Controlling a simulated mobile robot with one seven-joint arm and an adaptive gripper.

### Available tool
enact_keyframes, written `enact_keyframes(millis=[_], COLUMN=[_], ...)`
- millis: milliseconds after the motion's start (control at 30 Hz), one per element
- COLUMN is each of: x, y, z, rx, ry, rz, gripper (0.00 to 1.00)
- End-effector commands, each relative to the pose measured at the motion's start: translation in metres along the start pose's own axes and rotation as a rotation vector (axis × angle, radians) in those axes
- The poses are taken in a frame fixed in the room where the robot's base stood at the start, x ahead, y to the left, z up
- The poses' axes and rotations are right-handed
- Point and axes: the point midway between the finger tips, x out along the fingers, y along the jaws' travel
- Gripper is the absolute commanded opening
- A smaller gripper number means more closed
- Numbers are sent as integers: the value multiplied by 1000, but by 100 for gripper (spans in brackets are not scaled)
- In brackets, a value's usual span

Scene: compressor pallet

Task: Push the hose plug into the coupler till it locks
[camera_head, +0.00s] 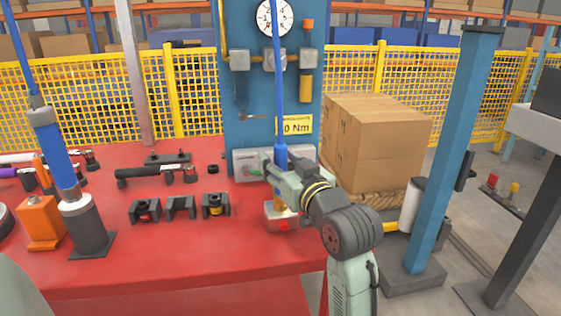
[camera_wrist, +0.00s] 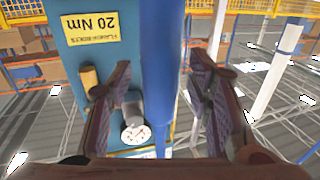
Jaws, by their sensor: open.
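The blue hose (camera_head: 279,90) hangs down in front of the blue panel and ends in a thicker blue plug sleeve (camera_head: 281,155). My gripper (camera_head: 273,172) is around the lower part of this sleeve. In the wrist view the open fingers (camera_wrist: 160,105) stand either side of the blue sleeve (camera_wrist: 160,70), with a clear gap at the left finger and a smaller one at the right. Below the gripper, a light metal block with a red button (camera_head: 283,224), seemingly the coupler, sits on the red table.
The red table (camera_head: 130,265) holds several black holders (camera_head: 181,208), tools (camera_head: 155,172), an orange block (camera_head: 41,222) and a blue cylinder on a grey stand (camera_head: 86,228) at left. The blue panel (camera_head: 245,105) stands behind. Cardboard boxes (camera_head: 375,145) and a blue post (camera_head: 455,150) are at right.

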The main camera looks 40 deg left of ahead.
Motion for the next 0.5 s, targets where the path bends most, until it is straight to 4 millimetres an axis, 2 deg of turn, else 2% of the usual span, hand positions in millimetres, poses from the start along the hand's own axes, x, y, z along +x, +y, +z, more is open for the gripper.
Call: enact_keyframes(millis=[167, 267, 500], x=[-1, -7, -47], y=[0, 1, 1], z=[0, 0, 0], rx=[0, 0, -1], ry=[-1, 1, 2], rz=[0, 2, 4], gripper=[46, 46, 46])
